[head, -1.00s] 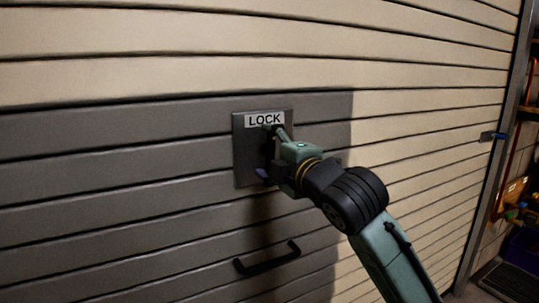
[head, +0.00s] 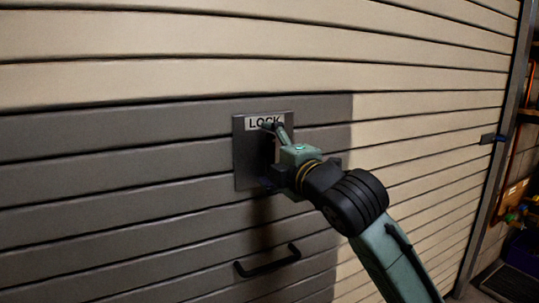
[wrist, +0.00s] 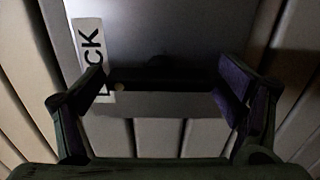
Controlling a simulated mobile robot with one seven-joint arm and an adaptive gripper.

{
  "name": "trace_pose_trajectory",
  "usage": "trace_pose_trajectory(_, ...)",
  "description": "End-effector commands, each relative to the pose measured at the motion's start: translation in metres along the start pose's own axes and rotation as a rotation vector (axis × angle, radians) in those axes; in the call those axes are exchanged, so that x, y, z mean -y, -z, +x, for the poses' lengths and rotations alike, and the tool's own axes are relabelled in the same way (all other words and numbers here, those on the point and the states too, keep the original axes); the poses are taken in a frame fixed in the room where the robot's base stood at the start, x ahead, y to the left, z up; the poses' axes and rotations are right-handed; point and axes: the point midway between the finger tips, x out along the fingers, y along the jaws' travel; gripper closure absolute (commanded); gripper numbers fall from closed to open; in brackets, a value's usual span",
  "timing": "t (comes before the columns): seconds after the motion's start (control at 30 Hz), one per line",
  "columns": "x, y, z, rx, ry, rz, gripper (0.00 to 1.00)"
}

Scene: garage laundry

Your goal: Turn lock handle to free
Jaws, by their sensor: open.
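A grey lock plate (head: 246,165) with a white LOCK label (head: 255,123) is mounted on the dark part of the slatted door. My gripper (head: 273,157) is at the plate with its fingers spread, one near the label and one near the plate's lower edge. In the wrist view my gripper (wrist: 165,95) is open, with one finger at each side. A dark bar, apparently the lock handle (wrist: 160,76), lies between the fingers against the plate. A clear gap shows on the right; contact on the left cannot be told. The handle is mostly hidden in the head view.
A black pull handle (head: 267,262) sits on the door below the plate. Shelving with clutter stands beyond the frame. Space in front of the door looks clear.

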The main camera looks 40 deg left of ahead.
Motion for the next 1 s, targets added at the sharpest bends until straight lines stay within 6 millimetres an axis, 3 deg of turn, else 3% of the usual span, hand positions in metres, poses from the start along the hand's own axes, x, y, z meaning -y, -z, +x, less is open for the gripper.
trace_pose_trajectory(0.43,0.000,-0.001,-0.008,0.002,-0.001,0.001,0.09)
trace_pose_trajectory(0.8,-0.001,-0.001,-0.082,0.003,-0.003,0.000,0.09)
trace_pose_trajectory(1.0,0.000,-0.001,-0.111,0.001,-0.001,0.001,0.09)
